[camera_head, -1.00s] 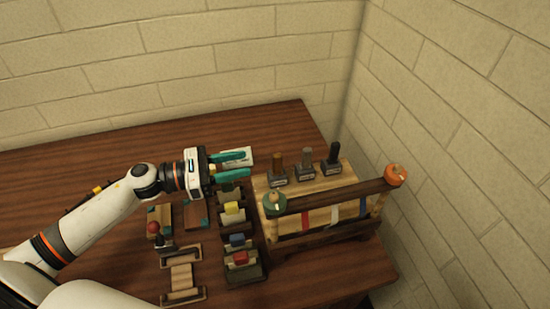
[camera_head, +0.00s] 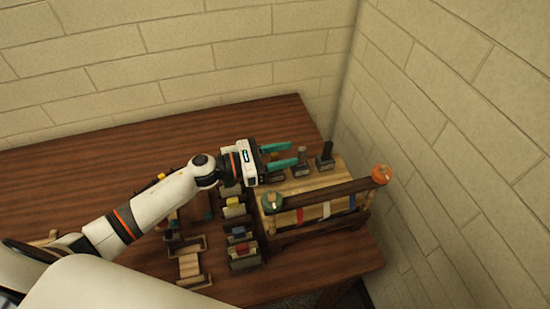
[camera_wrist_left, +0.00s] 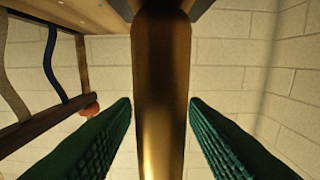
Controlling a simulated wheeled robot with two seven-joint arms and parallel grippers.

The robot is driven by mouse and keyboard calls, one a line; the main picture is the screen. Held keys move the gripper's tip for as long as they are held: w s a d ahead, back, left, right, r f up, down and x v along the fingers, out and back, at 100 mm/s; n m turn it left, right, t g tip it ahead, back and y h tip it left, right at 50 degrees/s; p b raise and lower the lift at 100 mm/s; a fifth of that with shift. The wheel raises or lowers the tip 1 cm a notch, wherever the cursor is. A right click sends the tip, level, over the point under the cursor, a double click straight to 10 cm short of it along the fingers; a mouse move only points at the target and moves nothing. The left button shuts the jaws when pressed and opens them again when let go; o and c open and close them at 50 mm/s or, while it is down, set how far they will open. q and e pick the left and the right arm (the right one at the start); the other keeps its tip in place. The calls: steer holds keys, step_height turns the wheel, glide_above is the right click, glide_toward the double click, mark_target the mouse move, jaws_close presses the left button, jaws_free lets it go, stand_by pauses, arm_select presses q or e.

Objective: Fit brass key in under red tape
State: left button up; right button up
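The brass key (camera_wrist_left: 161,90) stands large between the two teal fingers in the wrist view, with a gap showing on each side lower down. In the head view it is mostly hidden by my left gripper (camera_head: 304,155), which is open around it, fingers pointing right. Its dark base (camera_head: 277,176) shows below the fingers. The red tape (camera_head: 300,216) hangs on the wooden rack, at the left of a white tape (camera_head: 327,210) and a blue tape (camera_head: 352,202). My right gripper is not in view.
A grey key (camera_head: 301,156) and a black key (camera_head: 326,153) stand right of the brass one, close to the fingertips.

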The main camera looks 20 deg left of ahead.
arm_select(q)
steer(key=shift+a, duration=0.1)
steer(key=shift+c, duration=0.9)
jaws_close()
steer(key=shift+r, duration=0.1)
